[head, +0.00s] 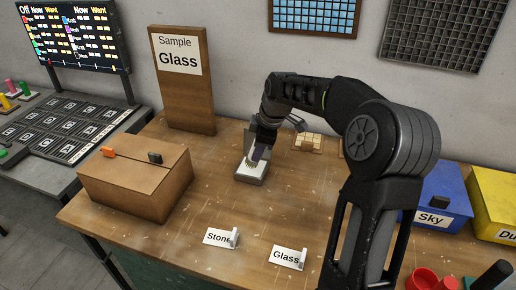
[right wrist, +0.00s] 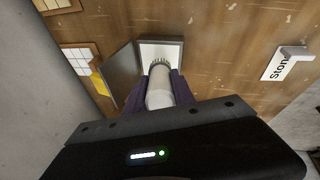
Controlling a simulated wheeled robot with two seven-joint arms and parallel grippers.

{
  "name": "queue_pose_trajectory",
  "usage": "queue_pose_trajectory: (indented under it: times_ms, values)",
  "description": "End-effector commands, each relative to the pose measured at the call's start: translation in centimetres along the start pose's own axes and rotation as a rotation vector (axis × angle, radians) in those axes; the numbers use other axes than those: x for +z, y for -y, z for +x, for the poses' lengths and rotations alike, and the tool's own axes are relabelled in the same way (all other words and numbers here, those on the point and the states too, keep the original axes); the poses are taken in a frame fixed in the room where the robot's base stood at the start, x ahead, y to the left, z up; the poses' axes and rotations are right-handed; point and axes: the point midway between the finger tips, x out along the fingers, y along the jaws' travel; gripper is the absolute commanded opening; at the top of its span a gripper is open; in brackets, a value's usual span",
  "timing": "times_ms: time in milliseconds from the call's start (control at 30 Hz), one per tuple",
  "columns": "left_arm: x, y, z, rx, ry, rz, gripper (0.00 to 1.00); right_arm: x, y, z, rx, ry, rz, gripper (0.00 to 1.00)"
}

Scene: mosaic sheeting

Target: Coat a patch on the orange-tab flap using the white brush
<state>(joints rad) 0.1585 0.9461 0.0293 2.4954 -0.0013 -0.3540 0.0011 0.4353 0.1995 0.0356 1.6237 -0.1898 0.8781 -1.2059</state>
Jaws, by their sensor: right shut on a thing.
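The cardboard box (head: 135,185) stands at the left of the bench, its top flaps closed. One flap carries the orange tab (head: 108,152), the other a dark tab (head: 155,157). My right gripper (head: 258,153) is over a small pale tray (head: 251,178) in mid-bench. In the right wrist view its purple fingers (right wrist: 163,92) are shut on the white brush (right wrist: 159,88), whose bristle end points at the white tray (right wrist: 160,48). I cannot tell whether the bristles touch it. The fingers hide part of the brush. My left gripper is not in view.
A tall "Sample Glass" board (head: 182,95) stands behind the box. "Stone" (head: 220,238) and "Glass" (head: 289,257) cards lie near the front. A blue "Sky" bin (head: 440,195) and red cups (head: 422,279) are at right. Bare bench lies between box and tray.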

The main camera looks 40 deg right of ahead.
Motion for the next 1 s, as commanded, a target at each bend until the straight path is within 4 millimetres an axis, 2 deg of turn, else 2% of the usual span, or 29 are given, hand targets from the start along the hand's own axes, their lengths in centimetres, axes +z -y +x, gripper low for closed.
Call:
queue_pose_trajectory:
  times_ms: [1000]
  values:
    - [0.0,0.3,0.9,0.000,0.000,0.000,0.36,0.3,0.3,1.1,0.000,0.000,0.000,0.00]
